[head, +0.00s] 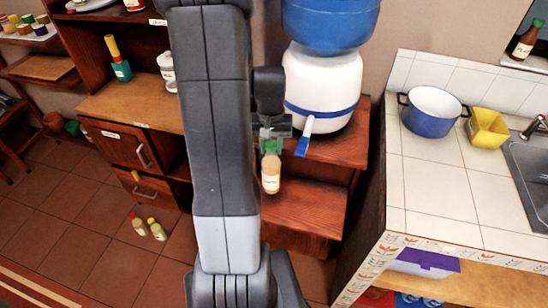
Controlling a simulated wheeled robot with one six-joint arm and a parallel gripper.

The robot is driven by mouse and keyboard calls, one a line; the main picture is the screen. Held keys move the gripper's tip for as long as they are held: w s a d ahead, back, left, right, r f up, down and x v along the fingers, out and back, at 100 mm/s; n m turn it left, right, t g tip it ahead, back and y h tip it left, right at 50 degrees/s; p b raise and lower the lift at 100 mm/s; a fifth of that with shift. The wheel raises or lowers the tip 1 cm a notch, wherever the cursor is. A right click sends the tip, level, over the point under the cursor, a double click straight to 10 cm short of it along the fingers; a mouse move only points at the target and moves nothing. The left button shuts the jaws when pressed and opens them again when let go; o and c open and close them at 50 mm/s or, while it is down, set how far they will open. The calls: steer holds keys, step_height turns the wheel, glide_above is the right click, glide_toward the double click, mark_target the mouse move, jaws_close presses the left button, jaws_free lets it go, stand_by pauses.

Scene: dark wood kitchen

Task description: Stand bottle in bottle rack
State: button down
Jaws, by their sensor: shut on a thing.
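My gripper (271,139) is shut on the green cap of a small bottle (270,180) with a tan body and a pale label. The bottle hangs nearly upright below the gripper, in front of the reddish wooden stand in the picture; I cannot tell its height above the lower shelf. Two more bottles, one with a red cap (138,224) and one with a yellow cap (157,230), are on the floor at the lower left. I cannot tell which piece of furniture is the bottle rack; a shelf at the far left (48,37) holds several small jars.
The wooden stand (310,205) bears a large white water container with a blue top (322,92). A tiled counter (420,185) at right holds a blue pot (432,112) and a yellow container (487,128). A wooden cabinet (150,100) stands left. Tiled floor between is mostly clear.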

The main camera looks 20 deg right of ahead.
mark_target(271, 156)
steer(key=shift+f, duration=1.95)
steer(key=shift+f, duration=0.2)
steer(key=c, duration=1)
jaws_free()
steer(key=shift+r, duration=0.1)
